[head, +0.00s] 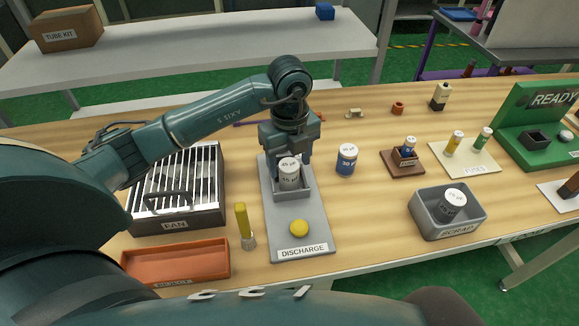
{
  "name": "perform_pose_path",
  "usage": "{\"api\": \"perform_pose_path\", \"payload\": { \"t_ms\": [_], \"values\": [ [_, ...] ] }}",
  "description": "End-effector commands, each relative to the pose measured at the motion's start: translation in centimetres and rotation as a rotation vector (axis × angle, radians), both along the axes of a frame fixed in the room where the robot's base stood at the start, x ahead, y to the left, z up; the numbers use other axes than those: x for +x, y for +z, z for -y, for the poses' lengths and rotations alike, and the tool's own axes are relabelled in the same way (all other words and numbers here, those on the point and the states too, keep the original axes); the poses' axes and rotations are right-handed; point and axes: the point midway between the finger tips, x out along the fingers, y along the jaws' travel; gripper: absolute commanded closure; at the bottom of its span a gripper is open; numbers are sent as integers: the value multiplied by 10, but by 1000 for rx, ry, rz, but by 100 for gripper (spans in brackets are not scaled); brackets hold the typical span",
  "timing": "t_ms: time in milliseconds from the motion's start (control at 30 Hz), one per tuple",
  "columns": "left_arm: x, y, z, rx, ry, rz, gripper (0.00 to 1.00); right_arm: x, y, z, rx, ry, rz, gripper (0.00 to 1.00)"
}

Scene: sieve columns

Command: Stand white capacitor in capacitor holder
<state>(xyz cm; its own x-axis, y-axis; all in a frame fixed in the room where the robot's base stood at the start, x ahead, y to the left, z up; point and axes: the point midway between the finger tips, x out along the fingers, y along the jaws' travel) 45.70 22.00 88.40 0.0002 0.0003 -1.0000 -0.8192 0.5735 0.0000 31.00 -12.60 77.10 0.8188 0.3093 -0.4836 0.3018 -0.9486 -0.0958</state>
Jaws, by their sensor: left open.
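A white capacitor (289,180) with dark print stands upright in the grey square cradle of the discharge plate (298,228). My left gripper (287,158) points down over it, open, with its fingers at the capacitor's sides; whether they touch it cannot be told. No label reads as a capacitor holder. The green READY stand (520,112) at the right has a dark square socket (537,139) that looks empty. My right gripper is not in view.
A blue capacitor (346,160) stands right of the cradle. A grey scrap bin (432,221) holds a dark, white-topped can (452,203). An orange tray (180,262) lies in front. A brown block (399,165) holds a small blue part.

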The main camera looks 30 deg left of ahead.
Motion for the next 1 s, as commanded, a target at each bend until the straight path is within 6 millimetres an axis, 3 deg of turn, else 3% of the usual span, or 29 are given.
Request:
{"api": "perform_pose_path", "payload": {
  "t_ms": [200, 400, 600, 1000],
  "values": [
    [1, 50, 0, 0, 0, 6, 39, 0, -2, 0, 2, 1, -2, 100],
    [1, 83, 0, 1, 0, 4, 39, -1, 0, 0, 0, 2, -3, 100],
    [0, 93, 0, 0, 0, 1, 39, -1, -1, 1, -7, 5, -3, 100],
    [0, 93, 0, 0, 0, 0, 39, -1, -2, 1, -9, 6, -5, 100]
  ]
}}
